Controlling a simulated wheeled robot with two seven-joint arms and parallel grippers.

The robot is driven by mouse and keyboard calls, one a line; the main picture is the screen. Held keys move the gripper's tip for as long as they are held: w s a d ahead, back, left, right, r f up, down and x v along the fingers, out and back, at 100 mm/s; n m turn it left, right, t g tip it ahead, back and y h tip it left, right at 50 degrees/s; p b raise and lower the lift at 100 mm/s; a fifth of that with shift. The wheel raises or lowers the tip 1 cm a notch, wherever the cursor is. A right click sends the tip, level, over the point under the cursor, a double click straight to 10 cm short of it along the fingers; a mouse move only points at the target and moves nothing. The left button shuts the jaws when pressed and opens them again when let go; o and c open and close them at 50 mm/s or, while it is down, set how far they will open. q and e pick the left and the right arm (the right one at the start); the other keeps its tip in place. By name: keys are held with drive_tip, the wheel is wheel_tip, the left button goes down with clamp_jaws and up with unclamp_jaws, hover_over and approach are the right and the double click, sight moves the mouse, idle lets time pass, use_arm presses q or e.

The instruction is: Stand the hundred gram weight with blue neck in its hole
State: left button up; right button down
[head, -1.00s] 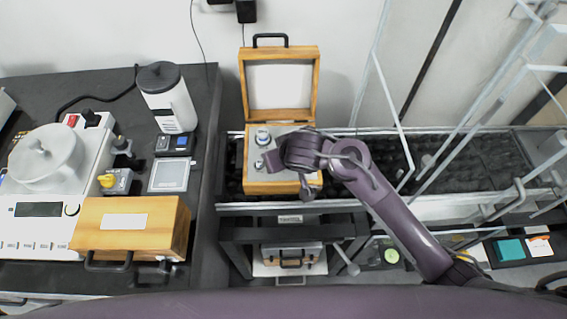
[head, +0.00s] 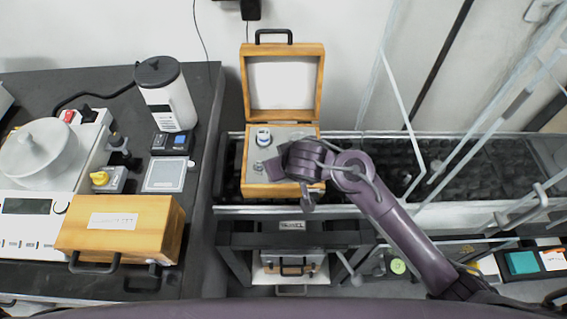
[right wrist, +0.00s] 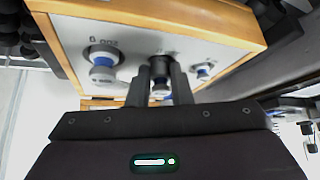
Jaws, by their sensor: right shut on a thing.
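The open wooden weight box (head: 247,160) stands with its grey hole plate (head: 293,132) facing up. My right gripper (head: 272,166) is low over the front part of the plate. In the right wrist view its two dark fingers (right wrist: 160,80) are shut on a small metal weight (right wrist: 160,89), which is mostly hidden between them. A blue bit shows just below it. The held weight is at or just above the plate; I cannot tell whether it is in a hole. A larger blue-necked weight (right wrist: 103,66) stands left of the fingers, and a smaller one (right wrist: 203,72) right of them.
The box's lid (head: 283,85) is raised at the back. On the left table are a balance (head: 38,160), a closed wooden box (head: 120,222) and a white cylinder (head: 168,95). Glass panels with metal frames stand at the right, near my right arm.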

drive_tip(key=c, duration=1.4)
unclamp_jaws()
drive_tip(key=shift+s+d+f, duration=0.1)
drive_tip(key=shift+s+f, duration=0.1)
drive_tip(key=shift+f, duration=0.25)
drive_tip(key=shift+s+d+f, duration=0.1)
drive_tip(key=shift+s+f, duration=0.1)
drive_tip(key=shift+f, duration=0.25)
drive_tip(key=shift+o, duration=0.2)
drive_tip(key=shift+r+p, duration=0.3)
drive_tip(key=shift+r, duration=0.15)
drive_tip(key=shift+o, duration=0.3)
drive_tip(key=w+p+v, duration=0.1)
drive_tip(key=p+v, duration=0.3)
drive_tip(key=v, duration=0.7)
drive_tip(key=shift+a+r, duration=0.25)
drive_tip(key=shift+r, duration=0.15)
drive_tip(key=shift+s+d+r+p, duration=0.2)
drive_tip(key=shift+s+r+p, duration=0.15)
drive_tip(key=shift+r, duration=0.15)
